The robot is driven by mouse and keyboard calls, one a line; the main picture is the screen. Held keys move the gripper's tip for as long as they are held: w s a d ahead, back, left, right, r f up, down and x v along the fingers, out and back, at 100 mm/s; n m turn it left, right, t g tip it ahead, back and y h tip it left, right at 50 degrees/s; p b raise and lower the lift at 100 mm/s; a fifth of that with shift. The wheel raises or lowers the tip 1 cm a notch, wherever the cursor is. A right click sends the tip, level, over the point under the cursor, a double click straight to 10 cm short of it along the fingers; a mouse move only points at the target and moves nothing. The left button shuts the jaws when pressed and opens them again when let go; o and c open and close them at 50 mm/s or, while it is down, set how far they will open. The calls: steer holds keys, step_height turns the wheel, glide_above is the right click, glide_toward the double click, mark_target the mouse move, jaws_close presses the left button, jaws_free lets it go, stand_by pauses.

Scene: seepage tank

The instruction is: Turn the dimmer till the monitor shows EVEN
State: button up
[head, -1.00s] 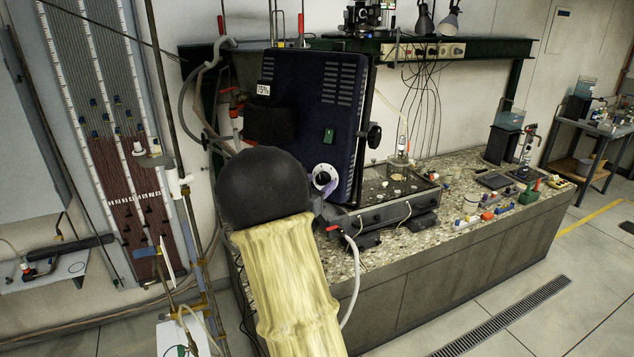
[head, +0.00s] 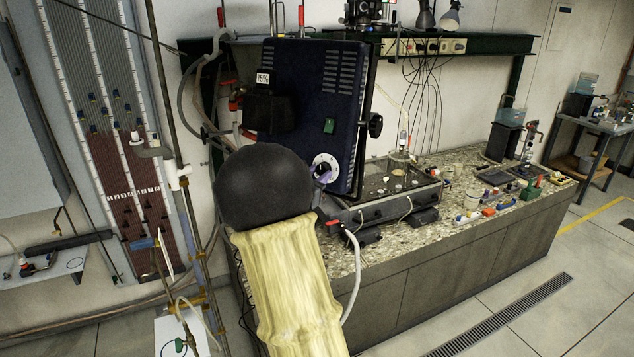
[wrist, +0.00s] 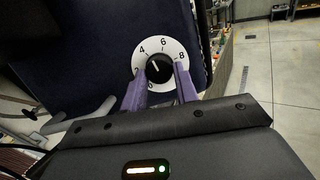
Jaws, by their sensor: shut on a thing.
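The dimmer is a white dial (head: 325,165) with a black knob, low on the front of a dark blue cabinet (head: 312,110). In the wrist view the dial's knob (wrist: 158,68) has a white mark pointing up and left, between 4 and 6. My gripper (wrist: 160,82) has its purple fingers shut on the knob, one on each side; in the head view the gripper (head: 321,175) is partly hidden by my arm. A small white label (head: 264,78) on the cabinet's left seems to read 75%. I cannot find the word EVEN in either view.
A black box (head: 268,110) juts from the cabinet's left front. A shallow tank (head: 385,205) stands right of the cabinet on the speckled bench (head: 400,245). A white hose (head: 353,275) hangs over its front edge.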

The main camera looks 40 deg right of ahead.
steer(key=m+b, duration=0.1)
steer(key=b, duration=0.1)
steer(key=m+b, duration=0.1)
steer(key=b, duration=0.1)
steer(key=m+g+b, duration=0.1)
steer(key=m+b, duration=0.1)
steer(key=shift+w+f, duration=0.15)
steer(key=shift+f, duration=0.15)
steer(key=m+b, duration=0.2)
steer(key=b, duration=0.1)
steer(key=m+g+b, duration=0.1)
steer(key=m+b, duration=0.2)
steer(key=shift+w+a+r, duration=0.1)
steer(key=shift+w, duration=0.05)
steer(key=m+b, duration=0.1)
steer(key=m+g+b, duration=0.1)
steer(key=m+b, duration=0.2)
steer(key=shift+r+m+y+b, duration=0.25)
steer(key=shift+m+y+b, duration=0.05)
steer(key=shift+m, duration=0.1)
steer(key=shift+r+m+g+y+b, duration=0.2)
steer(key=shift+m+b, duration=0.4)
steer(key=shift+m, duration=0.5)
steer(key=shift+r+m+g+y+b, duration=0.1)
steer(key=shift+m+g+y+b, duration=0.15)
steer(key=shift+m+b, duration=0.6)
steer(key=shift+m+p, duration=0.25)
steer(key=shift+p, duration=0.05)
steer(key=o, duration=1)
